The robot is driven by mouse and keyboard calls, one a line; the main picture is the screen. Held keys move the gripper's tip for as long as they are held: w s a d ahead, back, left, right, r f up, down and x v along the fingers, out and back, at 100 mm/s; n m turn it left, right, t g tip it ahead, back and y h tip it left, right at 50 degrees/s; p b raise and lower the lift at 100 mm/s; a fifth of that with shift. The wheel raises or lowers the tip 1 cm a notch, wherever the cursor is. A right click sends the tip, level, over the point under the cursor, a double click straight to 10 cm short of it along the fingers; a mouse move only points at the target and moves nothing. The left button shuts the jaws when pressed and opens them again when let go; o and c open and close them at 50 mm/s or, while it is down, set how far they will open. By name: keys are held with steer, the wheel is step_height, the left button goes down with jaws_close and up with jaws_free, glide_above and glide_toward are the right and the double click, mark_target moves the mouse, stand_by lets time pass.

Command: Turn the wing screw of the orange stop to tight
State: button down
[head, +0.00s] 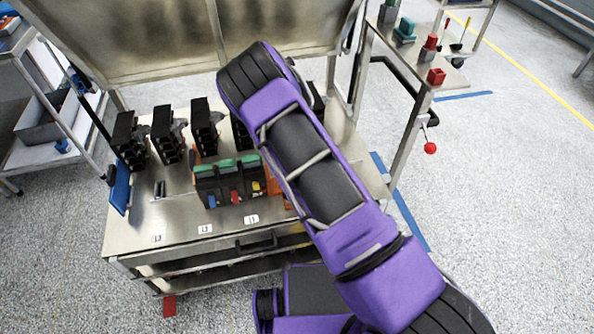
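A bank of dark breaker modules (228,184) with green tops and blue, red and yellow parts sits on the steel bench top. An orange part (273,186), likely the orange stop, shows at the right end of this bank, partly hidden behind my purple arm. Its wing screw cannot be made out. My arm crosses the picture from lower right to upper middle, over the right part of the bench. My gripper is not visible, so its place relative to the stop cannot be told.
Several black units (167,137) stand in a row behind the bank. A raised steel panel (150,40) closes off the back. A red ball (430,148) hangs at the right frame. The bench's front left top (150,220) is mostly clear.

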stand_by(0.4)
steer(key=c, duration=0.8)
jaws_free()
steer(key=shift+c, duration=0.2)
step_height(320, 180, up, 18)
steer(key=p, duration=0.2)
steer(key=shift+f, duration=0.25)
